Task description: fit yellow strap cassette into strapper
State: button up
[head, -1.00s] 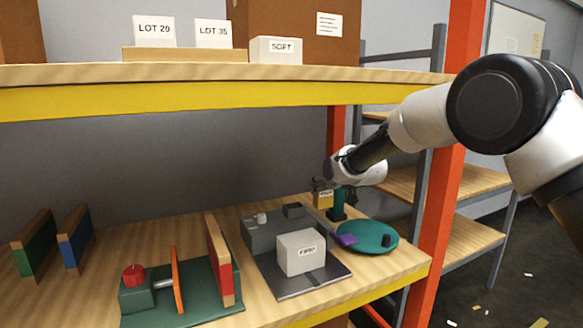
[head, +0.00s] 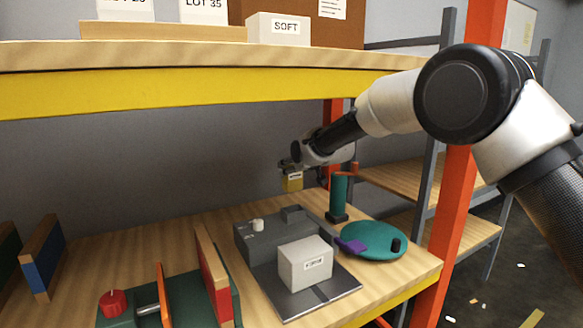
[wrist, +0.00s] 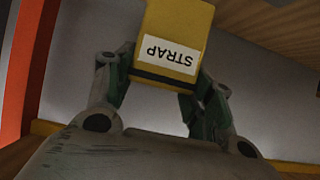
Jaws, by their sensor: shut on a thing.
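The yellow strap cassette (head: 292,183) carries a white label reading STRAP, which shows upside down in the wrist view (wrist: 172,45). My gripper (head: 290,167) is shut on it and holds it in the air behind the grey machine. In the wrist view both fingers (wrist: 160,85) press on the cassette's sides. The grey machine (head: 265,240), which looks like the strapper, stands on the lower shelf, with a low dark block (head: 292,214) at its back and a small white knob (head: 257,225).
A teal turntable (head: 370,243) with a purple piece (head: 351,246) and a teal post (head: 338,196) stand right of the machine. A green fixture with a red knob (head: 113,302) is at left. The upper shelf (head: 200,83) overhangs; an orange upright (head: 462,190) stands at right.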

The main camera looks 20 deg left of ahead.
aim_at(296, 183)
jog(key=shift+s+d, duration=0.1)
jog(key=shift+d, duration=0.05)
jog(key=shift+s+f, duration=0.1)
jog(key=shift+f, duration=2.8)
jog(key=shift+f, duration=2)
jog(key=shift+f, duration=0.35)
jog(key=shift+f, duration=0.2)
jog(key=o, duration=1.2)
